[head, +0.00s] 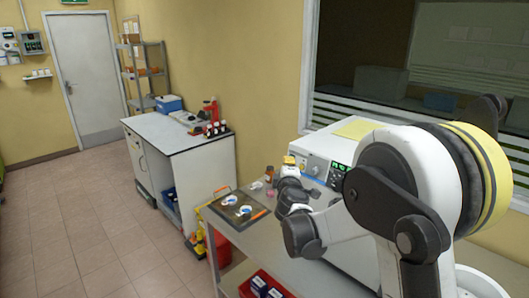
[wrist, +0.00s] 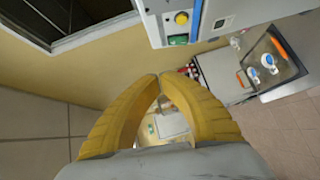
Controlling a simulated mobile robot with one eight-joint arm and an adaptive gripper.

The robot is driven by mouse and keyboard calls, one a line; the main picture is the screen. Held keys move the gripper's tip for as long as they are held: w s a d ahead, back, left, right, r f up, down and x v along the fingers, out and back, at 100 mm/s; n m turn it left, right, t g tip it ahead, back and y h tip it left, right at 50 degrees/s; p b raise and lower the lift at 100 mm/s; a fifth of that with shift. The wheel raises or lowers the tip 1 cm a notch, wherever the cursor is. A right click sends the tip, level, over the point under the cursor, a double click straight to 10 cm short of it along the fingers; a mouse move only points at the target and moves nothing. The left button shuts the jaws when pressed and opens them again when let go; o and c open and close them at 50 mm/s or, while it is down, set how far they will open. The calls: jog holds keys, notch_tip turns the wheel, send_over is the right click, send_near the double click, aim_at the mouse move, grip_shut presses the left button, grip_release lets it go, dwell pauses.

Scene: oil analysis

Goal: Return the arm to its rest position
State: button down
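My arm is folded up at the right of the head view, with its wrist (head: 290,190) in front of the white instrument and above the bench. My gripper (wrist: 158,77) shows in the wrist view with its two yellow fingers curved inward and the tips meeting. Nothing is visible held between the fingers; only background shows through the gap. In the head view the arm hides part of the instrument and the bench, and the fingertips are too small to read.
The white instrument (head: 314,150) stands on the bench (head: 285,238) close to my arm. A dark tray (head: 222,210) with white-and-blue pieces and a small brown bottle (head: 269,174) are left of the wrist. A white cabinet (head: 205,175) stands farther back; the floor at left is clear.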

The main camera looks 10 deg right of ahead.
jog(key=s+d+f+m+g+b, duration=0.1)
jog(key=s+d+m+g+b, duration=0.15)
jog(key=s, duration=0.35)
jog(key=s+d+f+m+g+h+b, duration=0.1)
jog(key=s+m+b, duration=0.15)
jog(key=s, duration=0.35)
jog(key=s+d+f+m+g+b, duration=0.1)
jog(key=s+d+f+m+b, duration=0.1)
jog(key=s+m, duration=0.35)
jog(key=s+a+f+m+g+y+b, duration=0.2)
jog(key=s+f, duration=0.5)
jog(key=s, duration=0.6)
jog(key=s+a+f+m+g+y+b, duration=0.2)
jog(key=s+f, duration=0.6)
jog(key=s, duration=0.4)
jog(key=a+g+b, duration=0.1)
jog(key=a+b, duration=0.1)
jog(key=b, duration=0.1)
jog(key=shift+s+f, duration=0.3)
jog(key=shift+s, duration=0.1)
